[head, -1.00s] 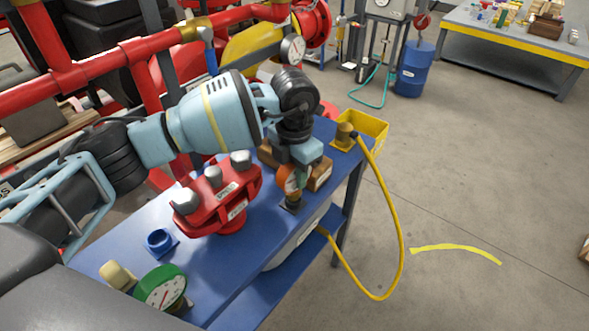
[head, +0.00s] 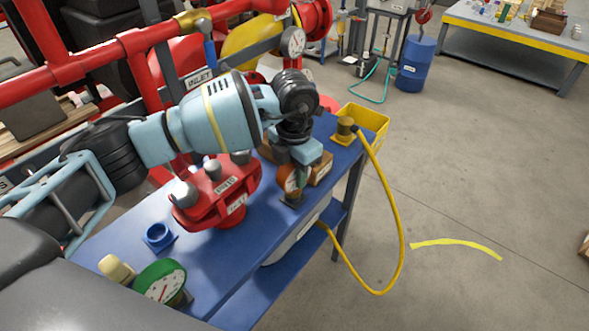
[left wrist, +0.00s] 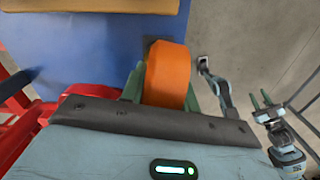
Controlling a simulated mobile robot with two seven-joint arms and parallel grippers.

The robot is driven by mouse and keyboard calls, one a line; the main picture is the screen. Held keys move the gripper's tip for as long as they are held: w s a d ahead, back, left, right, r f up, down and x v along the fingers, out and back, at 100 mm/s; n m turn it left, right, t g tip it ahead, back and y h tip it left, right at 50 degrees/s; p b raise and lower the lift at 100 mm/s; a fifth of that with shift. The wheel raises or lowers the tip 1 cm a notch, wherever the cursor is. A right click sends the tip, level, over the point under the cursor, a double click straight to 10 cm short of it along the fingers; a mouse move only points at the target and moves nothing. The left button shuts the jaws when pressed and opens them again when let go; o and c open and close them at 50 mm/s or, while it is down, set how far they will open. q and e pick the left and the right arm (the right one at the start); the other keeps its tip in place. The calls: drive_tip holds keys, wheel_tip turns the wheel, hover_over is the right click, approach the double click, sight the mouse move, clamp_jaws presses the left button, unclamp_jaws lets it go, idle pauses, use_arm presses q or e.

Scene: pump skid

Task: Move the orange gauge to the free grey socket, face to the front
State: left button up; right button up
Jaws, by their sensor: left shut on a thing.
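The orange gauge (head: 290,180) is upright over the bench, its pale dial partly showing towards the camera. My left gripper (head: 302,174) is shut on it from above. In the left wrist view the gauge's orange rim (left wrist: 167,75) sits between the greenish fingers (left wrist: 164,88). A dark grey socket (head: 291,201) is directly below the gauge on the blue bench. I cannot tell whether the stem is in the socket or just above it. My right gripper (left wrist: 260,100) shows only in the left wrist view, away to the right, fingers apart and empty.
A red pump casing (head: 222,195) stands close left of the gauge. Behind are a brown block (head: 320,170) and a yellow bin (head: 369,121) with a yellow hose. A blue socket (head: 158,236), green gauge (head: 162,282) and beige knob (head: 116,268) are at the near left.

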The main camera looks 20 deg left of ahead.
use_arm(q)
drive_tip(key=o, duration=1.2)
drive_tip(key=shift+f, duration=0.1)
wheel_tip(320, 180, up, 8)
drive_tip(key=shift+f, duration=0.1)
